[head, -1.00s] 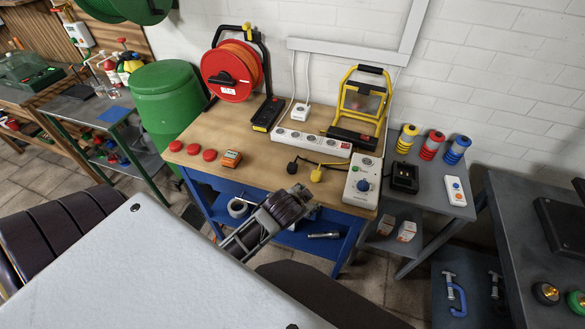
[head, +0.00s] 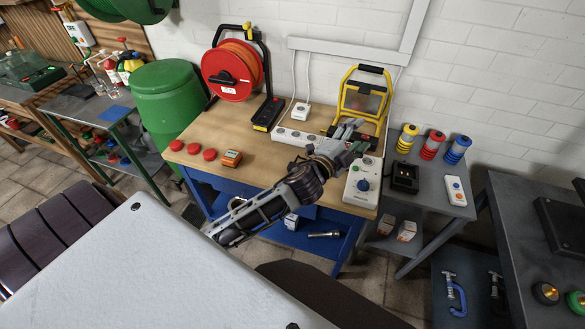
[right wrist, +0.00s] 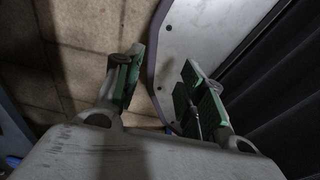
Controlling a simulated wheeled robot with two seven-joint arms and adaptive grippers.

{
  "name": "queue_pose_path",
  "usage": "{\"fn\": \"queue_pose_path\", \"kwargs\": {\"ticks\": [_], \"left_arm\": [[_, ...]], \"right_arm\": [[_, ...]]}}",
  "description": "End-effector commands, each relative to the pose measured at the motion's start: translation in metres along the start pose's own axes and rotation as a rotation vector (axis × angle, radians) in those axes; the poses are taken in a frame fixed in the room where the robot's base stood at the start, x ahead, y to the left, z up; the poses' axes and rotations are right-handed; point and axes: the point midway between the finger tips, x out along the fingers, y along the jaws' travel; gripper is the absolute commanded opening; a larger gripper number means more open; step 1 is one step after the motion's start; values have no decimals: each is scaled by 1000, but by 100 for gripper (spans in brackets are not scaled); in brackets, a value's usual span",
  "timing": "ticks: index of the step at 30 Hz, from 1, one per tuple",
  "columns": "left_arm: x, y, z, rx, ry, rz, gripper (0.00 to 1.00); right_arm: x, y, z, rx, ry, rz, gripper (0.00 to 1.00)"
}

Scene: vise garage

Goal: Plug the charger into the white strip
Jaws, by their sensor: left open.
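The white power strip (head: 288,134) lies along the back of the wooden workbench; my left gripper covers its right part in the head view. A black charger cradle (head: 404,177) stands on the small grey table to the right.
A red cable reel (head: 232,72) and a yellow work lamp (head: 361,100) stand at the back of the bench. A white control box (head: 362,183) sits at its right end.

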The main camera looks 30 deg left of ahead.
Motion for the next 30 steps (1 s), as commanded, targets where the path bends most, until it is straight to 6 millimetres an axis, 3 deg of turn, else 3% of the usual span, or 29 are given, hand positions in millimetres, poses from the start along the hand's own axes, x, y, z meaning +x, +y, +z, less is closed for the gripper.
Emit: {"fn": "queue_pose_path", "kwargs": {"ticks": [7,15,24,30], "left_arm": [[12,-24,-49,207,209,-91,58],[12,-34,-97,439,430,-171,58],[2,-28,-140,705,673,-234,58],[-8,-15,-157,885,832,-257,58]], "right_arm": [[0,9,2,-4,-3,10,40],[-1,14,4,-6,-4,14,40],[-1,10,3,-4,-4,10,40],[-1,0,1,0,-1,-1,40]]}}
